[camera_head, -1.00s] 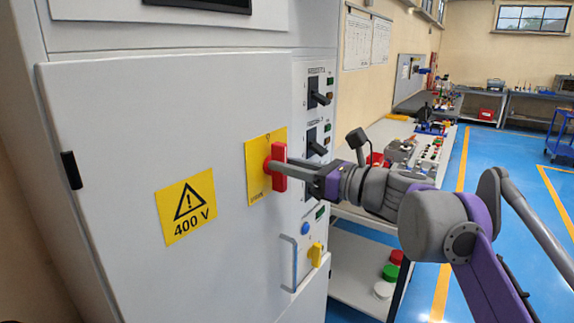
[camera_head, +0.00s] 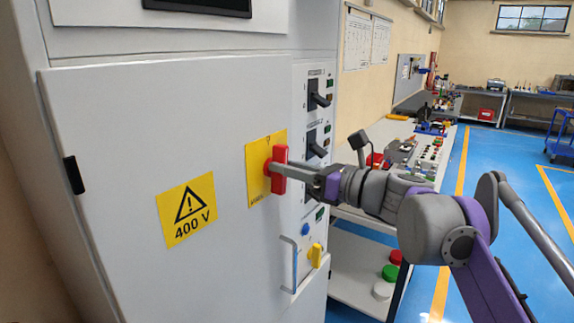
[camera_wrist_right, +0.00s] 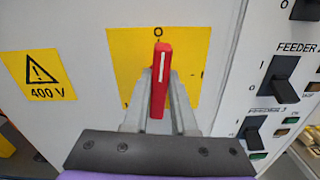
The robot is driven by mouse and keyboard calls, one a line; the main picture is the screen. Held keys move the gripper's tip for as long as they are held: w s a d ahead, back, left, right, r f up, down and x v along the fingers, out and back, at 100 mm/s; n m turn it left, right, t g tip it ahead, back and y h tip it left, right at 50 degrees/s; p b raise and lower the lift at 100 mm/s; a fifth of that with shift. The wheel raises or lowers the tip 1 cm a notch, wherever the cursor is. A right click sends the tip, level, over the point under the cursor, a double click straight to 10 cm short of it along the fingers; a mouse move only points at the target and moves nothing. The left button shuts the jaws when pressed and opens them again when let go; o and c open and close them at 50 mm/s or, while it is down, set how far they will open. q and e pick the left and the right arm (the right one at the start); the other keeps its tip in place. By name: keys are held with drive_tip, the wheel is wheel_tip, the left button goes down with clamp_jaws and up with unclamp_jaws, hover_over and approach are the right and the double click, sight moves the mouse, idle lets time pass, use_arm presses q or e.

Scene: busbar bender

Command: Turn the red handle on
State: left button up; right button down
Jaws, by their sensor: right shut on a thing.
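The red handle (camera_head: 280,170) sits on a yellow plate (camera_head: 258,150) on the grey cabinet door. In the right wrist view the red handle (camera_wrist_right: 160,85) stands about upright, its white line near the top, below an O mark on the yellow plate (camera_wrist_right: 130,60). My right gripper (camera_head: 274,168) reaches in from the right and is shut on the handle. In the wrist view its fingers (camera_wrist_right: 161,90) lie one on each side of the handle. My left gripper is in neither view.
A 400 V warning sign (camera_head: 187,209) is on the door (camera_head: 110,130). Black feeder switches (camera_head: 318,100), a yellow knob (camera_head: 315,254) and a door pull (camera_head: 289,265) are close to my right gripper. A bench (camera_head: 352,214) stands behind my arm.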

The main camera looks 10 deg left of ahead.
drive_tip(key=m+p, duration=0.1)
drive_tip(key=m, duration=0.4)
drive_tip(key=m+p, duration=0.1)
drive_tip(key=m, duration=0.5)
drive_tip(key=f+m+p, duration=0.1)
drive_tip(key=m, duration=0.4)
drive_tip(key=shift+w+d+m, duration=0.15)
drive_tip(key=shift+w+m, duration=0.15)
drive_tip(key=shift+w, duration=0.1)
idle(0.3)
drive_tip(key=c, duration=0.7)
unclamp_jaws()
drive_tip(key=v, duration=1)
drive_tip(key=shift+s+d+b, duration=0.15)
drive_tip(key=shift+d+b, duration=0.25)
